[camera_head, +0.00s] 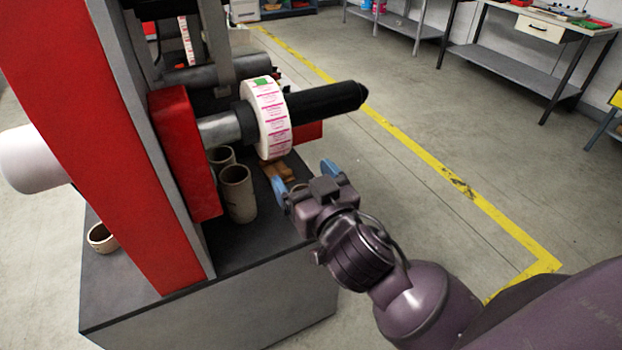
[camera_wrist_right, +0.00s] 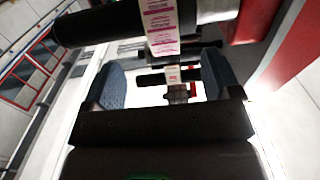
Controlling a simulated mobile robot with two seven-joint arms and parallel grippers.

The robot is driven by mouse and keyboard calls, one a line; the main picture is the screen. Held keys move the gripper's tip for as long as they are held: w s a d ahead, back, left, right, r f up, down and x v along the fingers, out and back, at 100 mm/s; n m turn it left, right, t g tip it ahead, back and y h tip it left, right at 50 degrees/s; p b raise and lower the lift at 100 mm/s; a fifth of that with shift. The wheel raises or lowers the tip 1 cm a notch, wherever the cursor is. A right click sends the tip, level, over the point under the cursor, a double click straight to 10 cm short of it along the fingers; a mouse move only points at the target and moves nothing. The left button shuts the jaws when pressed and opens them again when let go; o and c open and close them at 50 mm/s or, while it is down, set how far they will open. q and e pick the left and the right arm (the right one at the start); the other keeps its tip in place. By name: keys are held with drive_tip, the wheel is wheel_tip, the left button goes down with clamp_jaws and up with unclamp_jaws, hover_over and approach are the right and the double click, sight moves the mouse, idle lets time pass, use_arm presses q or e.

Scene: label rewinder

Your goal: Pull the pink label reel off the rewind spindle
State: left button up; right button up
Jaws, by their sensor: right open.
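The pink label reel (camera_head: 270,118), white with pink printed labels and a green patch on top, sits around the black rewind spindle (camera_head: 325,100). The spindle sticks out to the right from the red machine, with its free end clear of the reel. My right gripper (camera_head: 304,178) is open and empty, below and in front of the reel, apart from it. In the right wrist view the reel (camera_wrist_right: 160,27) shows at the top, beyond and between the two blue fingertips (camera_wrist_right: 160,85). My left gripper is not in view.
Cardboard cores (camera_head: 238,193) stand on the dark machine base (camera_head: 270,240) below the spindle. The red machine panel (camera_head: 185,150) rises left of the reel. A grey roller (camera_head: 200,75) lies behind. Floor space beyond the spindle's free end is clear. Workbenches (camera_head: 530,50) stand far off.

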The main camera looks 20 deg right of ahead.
sight(282, 145)
drive_tip(key=w, duration=0.5)
drive_tip(key=w+p, duration=0.1)
drive_tip(key=w, duration=0.4)
drive_tip(key=shift+w+a, duration=0.2)
drive_tip(key=shift+w, duration=0.2)
drive_tip(key=c, duration=1.4)
drive_tip(key=shift+r, duration=0.1)
drive_tip(key=shift+c, duration=0.6)
drive_tip(key=shift+d, duration=0.15)
